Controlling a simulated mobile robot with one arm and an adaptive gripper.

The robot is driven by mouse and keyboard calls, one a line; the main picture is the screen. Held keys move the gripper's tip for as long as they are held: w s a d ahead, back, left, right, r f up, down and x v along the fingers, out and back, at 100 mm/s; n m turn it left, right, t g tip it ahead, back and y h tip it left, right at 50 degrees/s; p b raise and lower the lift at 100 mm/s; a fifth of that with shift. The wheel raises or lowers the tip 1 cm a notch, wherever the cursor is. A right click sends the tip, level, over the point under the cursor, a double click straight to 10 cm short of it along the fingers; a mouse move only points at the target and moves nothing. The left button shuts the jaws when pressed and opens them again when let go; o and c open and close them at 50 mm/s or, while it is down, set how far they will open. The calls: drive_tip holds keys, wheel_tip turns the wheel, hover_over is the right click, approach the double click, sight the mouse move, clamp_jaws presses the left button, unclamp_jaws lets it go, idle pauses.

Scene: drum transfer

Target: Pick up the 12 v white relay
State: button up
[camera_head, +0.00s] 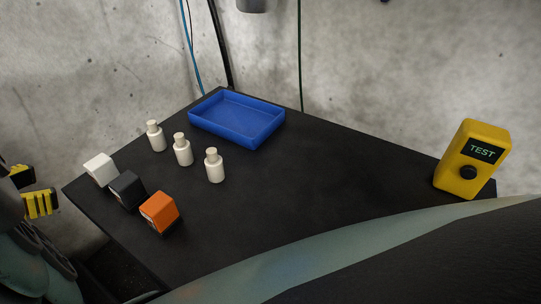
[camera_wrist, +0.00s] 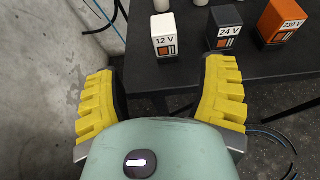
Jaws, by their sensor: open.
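The white relay (camera_wrist: 165,34), labelled 12 V, stands upright near the edge of the black table; it also shows in the head view (camera_head: 101,169) at the far left of the relay row. My gripper (camera_wrist: 160,85) is open and empty, with its yellow ribbed fingers spread wide. In the wrist view the white relay lies ahead of the gap between the fingers, apart from both. In the head view my gripper (camera_head: 32,190) is partly cut off at the left edge, off the table's left side.
A dark 24 V relay (camera_wrist: 224,28) and an orange 230 V relay (camera_wrist: 281,20) stand right of the white one. Several white bottles (camera_head: 183,151), a blue tray (camera_head: 236,117) and a yellow tester (camera_head: 471,160) are on the table (camera_head: 330,170). Its middle is clear.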

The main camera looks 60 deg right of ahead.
sight(90, 173)
drive_tip(key=x, duration=0.5)
drive_tip(key=shift+d+f+p, duration=0.1)
drive_tip(key=shift+d+p, duration=0.2)
drive_tip(key=shift+d, duration=0.1)
drive_tip(key=x, duration=0.2)
drive_tip(key=s+p+x, duration=0.1)
drive_tip(key=x, duration=0.1)
drive_tip(key=shift+w+d, duration=0.1)
drive_tip(key=shift+d, duration=0.1)
drive_tip(key=shift+d+f, duration=0.2)
drive_tip(key=shift+d, duration=0.15)
drive_tip(key=shift+w+a, duration=0.1)
clamp_jaws()
